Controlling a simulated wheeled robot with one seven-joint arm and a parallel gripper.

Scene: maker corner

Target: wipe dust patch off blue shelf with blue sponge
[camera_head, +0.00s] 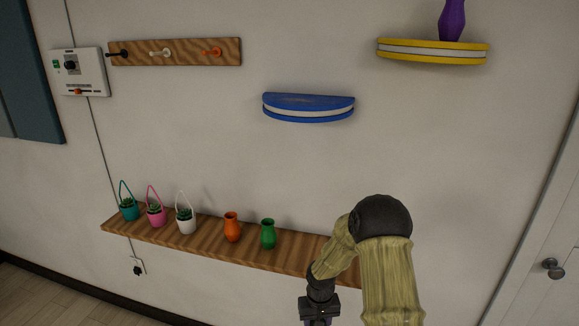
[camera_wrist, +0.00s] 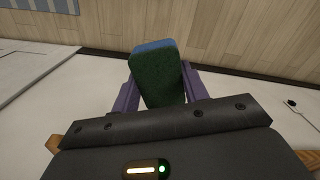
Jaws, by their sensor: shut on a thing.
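The blue shelf (camera_head: 308,106) is a half-round wall shelf with a pale band along its edge. A faint brownish dust patch (camera_head: 290,99) shows on its top. My gripper (camera_head: 319,322) is low in the head view, below the shelf and well apart from it, with its fingers mostly cut off by the frame's lower edge. In the wrist view my gripper (camera_wrist: 158,92) has its purple fingers shut on the blue sponge (camera_wrist: 153,45). The sponge has a dark green face toward the camera and a blue edge at its far end.
A long wooden shelf (camera_head: 205,226) below holds several small planters, an orange vase (camera_head: 232,227) and a green vase (camera_head: 268,233). A yellow shelf (camera_head: 432,58) with a purple vase (camera_head: 452,20) is at upper right. A peg rail (camera_head: 175,44) and control box (camera_head: 80,80) are at upper left. The wall around the blue shelf is clear.

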